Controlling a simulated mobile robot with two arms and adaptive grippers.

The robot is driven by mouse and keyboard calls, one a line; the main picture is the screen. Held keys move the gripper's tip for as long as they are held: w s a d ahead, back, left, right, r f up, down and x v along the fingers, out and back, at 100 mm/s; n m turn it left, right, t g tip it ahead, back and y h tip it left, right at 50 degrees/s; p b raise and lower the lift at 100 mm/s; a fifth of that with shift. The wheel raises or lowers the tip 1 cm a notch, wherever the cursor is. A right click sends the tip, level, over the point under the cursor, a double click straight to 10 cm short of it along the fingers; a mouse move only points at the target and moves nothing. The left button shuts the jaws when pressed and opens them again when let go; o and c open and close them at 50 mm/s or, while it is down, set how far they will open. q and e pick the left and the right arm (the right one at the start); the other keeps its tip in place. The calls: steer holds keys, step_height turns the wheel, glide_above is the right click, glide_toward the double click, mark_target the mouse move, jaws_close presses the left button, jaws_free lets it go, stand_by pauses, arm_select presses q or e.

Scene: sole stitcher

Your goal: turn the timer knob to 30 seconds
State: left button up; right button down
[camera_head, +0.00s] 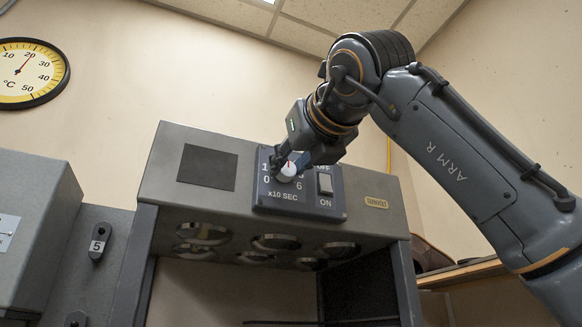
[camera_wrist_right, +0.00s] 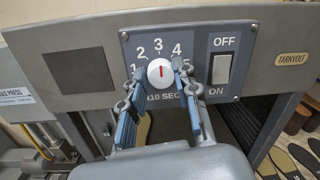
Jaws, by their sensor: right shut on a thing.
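The timer knob (camera_head: 287,172) is round and white with a red pointer line. It sits on a dark control panel (camera_head: 268,204) marked "x10 SEC". In the right wrist view the knob (camera_wrist_right: 156,75) has digits around it; 1, 2, 3 and 4 are readable, and a finger partly covers the 5. The red line stands nearly upright, roughly toward the 3. My right gripper (camera_wrist_right: 160,74) has its blue fingers on both sides of the knob, shut on it. In the head view this gripper (camera_head: 291,165) hides the upper digits. My left gripper is not in view.
An ON/OFF rocker switch (camera_head: 325,184) is close to the right of the knob; it also shows in the wrist view (camera_wrist_right: 222,68). The grey machine housing (camera_head: 160,190) surrounds the panel. A round thermometer (camera_head: 32,73) hangs on the wall. Shoe soles (camera_wrist_right: 300,155) lie at lower right.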

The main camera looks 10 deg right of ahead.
steer(key=c, duration=1)
jaws_free()
steer(key=s+d+f, duration=0.1)
steer(key=s, duration=1)
steer(key=shift+s+d, duration=0.35)
steer(key=shift+f, duration=0.1)
